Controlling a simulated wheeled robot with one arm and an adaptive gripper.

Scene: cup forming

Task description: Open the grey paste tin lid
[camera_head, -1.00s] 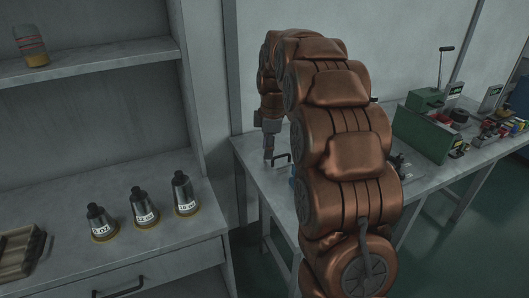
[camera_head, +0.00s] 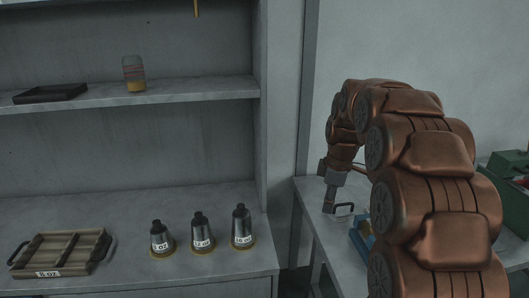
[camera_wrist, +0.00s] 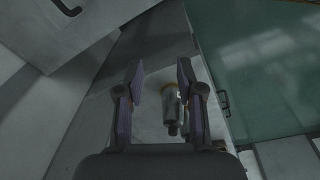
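I cannot make out a grey paste tin for certain in either view. My gripper (camera_wrist: 159,72) is open in the wrist view, its two fingers well apart. A grey cylinder (camera_wrist: 170,102) with an orange rim and a dark narrow end shows between and beyond the fingers; I cannot tell what it is or how far off it lies. In the head view my gripper (camera_head: 332,198) hangs over the work table (camera_head: 310,190) at right, its fingers too small to read.
Several things stand on the left counter (camera_head: 200,272): three dark grey labelled forms (camera_head: 201,232) with brass bases and a wooden tray (camera_head: 62,252). A black tray (camera_head: 50,93) lies on the shelf. A blue item (camera_head: 362,236) and green boxes (camera_head: 508,164) are on the table.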

